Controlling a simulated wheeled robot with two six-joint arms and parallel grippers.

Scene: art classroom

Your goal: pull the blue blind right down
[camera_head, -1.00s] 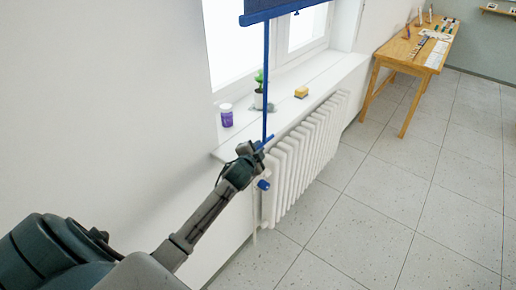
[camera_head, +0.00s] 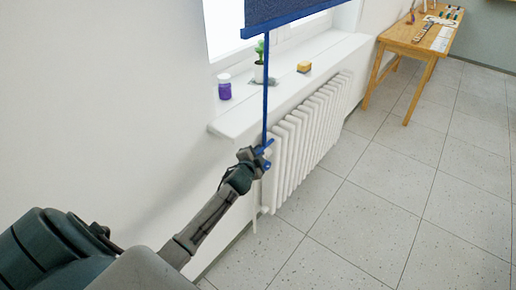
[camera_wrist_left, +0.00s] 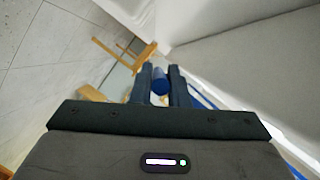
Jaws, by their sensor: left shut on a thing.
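The blue blind (camera_head: 285,12) hangs in the window at the top of the head view, its bottom bar (camera_head: 290,25) tilted in the picture. Its upper part is out of view. A blue pull strap (camera_head: 265,85) runs from the bar down past the sill's front edge to my left gripper (camera_head: 262,155). My left gripper is in front of the wall, below sill height, beside the radiator. In the left wrist view a blue cylindrical pull handle (camera_wrist_left: 160,82) sits between the two dark fingers, which are shut on it. My right gripper is out of view.
The white sill (camera_head: 300,85) holds a purple jar (camera_head: 224,88), a small potted plant (camera_head: 260,62) and a yellow sponge-like block (camera_head: 304,67). The white radiator (camera_head: 305,130) is close to my left gripper. A wooden table (camera_head: 415,40) stands far right. The tiled floor between is clear.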

